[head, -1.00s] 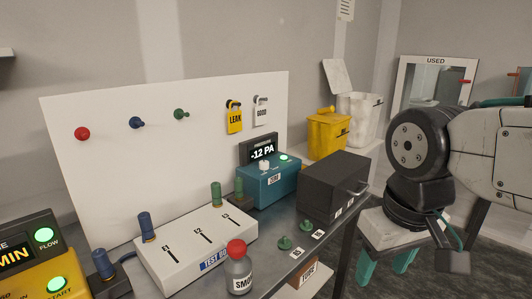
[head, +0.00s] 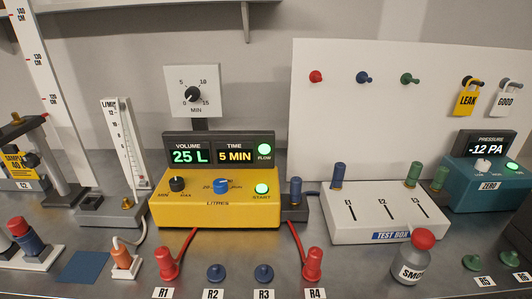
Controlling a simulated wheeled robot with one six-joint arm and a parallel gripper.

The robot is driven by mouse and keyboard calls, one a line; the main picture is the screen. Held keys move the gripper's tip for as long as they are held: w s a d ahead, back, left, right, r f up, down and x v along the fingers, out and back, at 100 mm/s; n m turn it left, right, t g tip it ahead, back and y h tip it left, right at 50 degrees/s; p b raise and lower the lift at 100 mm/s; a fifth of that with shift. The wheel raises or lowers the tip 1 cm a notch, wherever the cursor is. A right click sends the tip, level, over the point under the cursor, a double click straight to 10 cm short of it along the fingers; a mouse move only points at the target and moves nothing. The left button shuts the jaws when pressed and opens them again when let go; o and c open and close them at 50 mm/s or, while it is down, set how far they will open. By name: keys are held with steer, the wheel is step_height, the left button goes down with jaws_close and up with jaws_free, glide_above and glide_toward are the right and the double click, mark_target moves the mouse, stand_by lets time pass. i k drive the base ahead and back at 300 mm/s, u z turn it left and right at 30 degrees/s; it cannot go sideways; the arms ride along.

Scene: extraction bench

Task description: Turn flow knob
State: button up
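A yellow pump unit (head: 215,207) stands at the middle of the bench. On its front are a black knob (head: 177,184) between MIN and MAX marks and a blue knob (head: 221,186) above the word LITRES. No knob is plainly labelled as the flow knob. The display (head: 218,150) reads 25 L and 5 MIN, with a lit green FLOW lamp (head: 264,150) at its right. A lit green START button (head: 262,189) is on the yellow front. A dial with a black pointer (head: 193,94) stands above the display. My gripper is not in view.
Red plugs R1 (head: 167,264) and R4 (head: 314,264) with red leads and blue plugs R2 (head: 215,273) and R3 (head: 264,273) stand in front. A white test box (head: 380,221) and smoke bottle (head: 412,260) are right; a tube flowmeter (head: 124,150) is left.

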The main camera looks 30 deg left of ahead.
mark_target(177, 184)
steer(key=u, duration=0.5)
steer(key=k, duration=0.6)
steer(key=u, duration=0.75)
steer(key=i, duration=1.05)
steer(key=z, duration=0.35)
